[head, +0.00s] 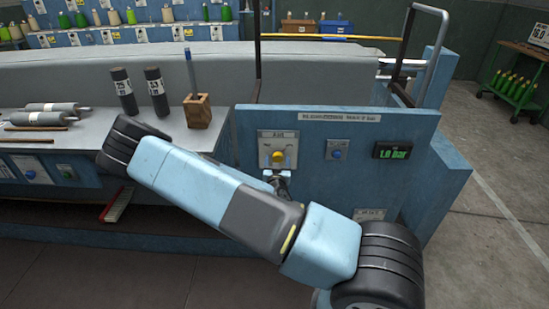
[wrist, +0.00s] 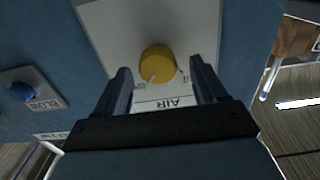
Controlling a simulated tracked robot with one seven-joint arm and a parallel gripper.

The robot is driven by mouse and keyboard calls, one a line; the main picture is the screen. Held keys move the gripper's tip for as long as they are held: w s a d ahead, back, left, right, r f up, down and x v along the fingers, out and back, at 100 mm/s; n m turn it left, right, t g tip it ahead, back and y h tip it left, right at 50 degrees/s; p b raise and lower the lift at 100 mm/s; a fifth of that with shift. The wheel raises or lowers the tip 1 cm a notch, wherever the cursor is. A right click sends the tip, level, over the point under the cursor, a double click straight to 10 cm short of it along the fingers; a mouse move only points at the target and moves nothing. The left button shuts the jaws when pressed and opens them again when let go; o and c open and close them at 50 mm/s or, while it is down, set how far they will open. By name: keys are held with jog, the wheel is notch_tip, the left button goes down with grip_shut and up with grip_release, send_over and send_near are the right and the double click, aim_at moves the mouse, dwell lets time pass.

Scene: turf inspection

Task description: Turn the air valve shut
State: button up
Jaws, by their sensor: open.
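The air valve is a yellow knob (head: 277,157) on a pale plate marked AIR, set in the blue panel (head: 330,125). In the wrist view the yellow knob (wrist: 157,64) lies between and beyond the two dark fingers, with a light pointer mark on its lower left. My gripper (wrist: 160,85) is open and faces the plate, with a finger on each side of the knob. I cannot tell whether either finger touches it. In the head view my gripper (head: 277,180) shows just below the valve, partly hidden by my arm.
Left is a bench (head: 90,135) with dark cylinders (head: 156,91) and a wooden block (head: 197,110). A metal rail (head: 430,40) rises at the panel's right. Open floor lies further right.

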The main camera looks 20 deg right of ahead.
jog(key=shift+x, duration=1.45)
jog(key=shift+c, duration=0.5)
